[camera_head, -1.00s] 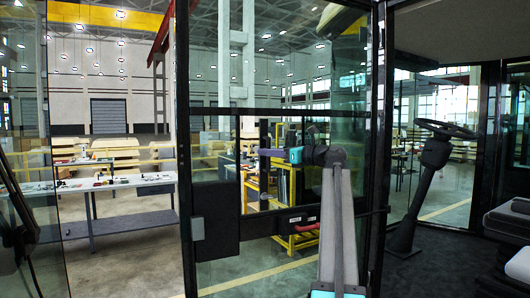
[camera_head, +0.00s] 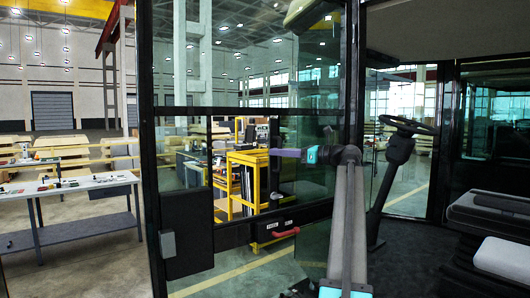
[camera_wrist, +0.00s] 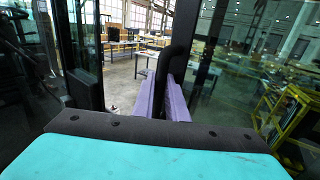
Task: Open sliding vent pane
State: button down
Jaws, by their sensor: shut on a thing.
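The sliding vent pane (camera_head: 308,190) is tinted glass in the lower half of a black-framed window in the head view. My gripper (camera_head: 284,152) reaches in from the right with its purple fingers pointing left. In the wrist view the fingers (camera_wrist: 165,100) are shut on a black upright handle (camera_wrist: 180,45), with tinted glass (camera_wrist: 230,65) to its right. A clearer area (camera_head: 226,160) shows left of the gripper in the head view. The fingers cover the gripped part of the handle. The pane's exact edge is hard to make out.
A black window post (camera_head: 148,150) stands on the left, with a dark box (camera_head: 186,235) low beside it. A steering wheel (camera_head: 408,125) and seat (camera_head: 490,225) are at right.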

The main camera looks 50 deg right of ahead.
jog(key=shift+s+d, duration=0.2)
jog(key=shift+d, duration=0.25)
jog(key=c, duration=2)
grip_release()
jog(key=shift+c, duration=0.2)
jog(key=b+v, duration=0.4)
jog(key=v, duration=1)
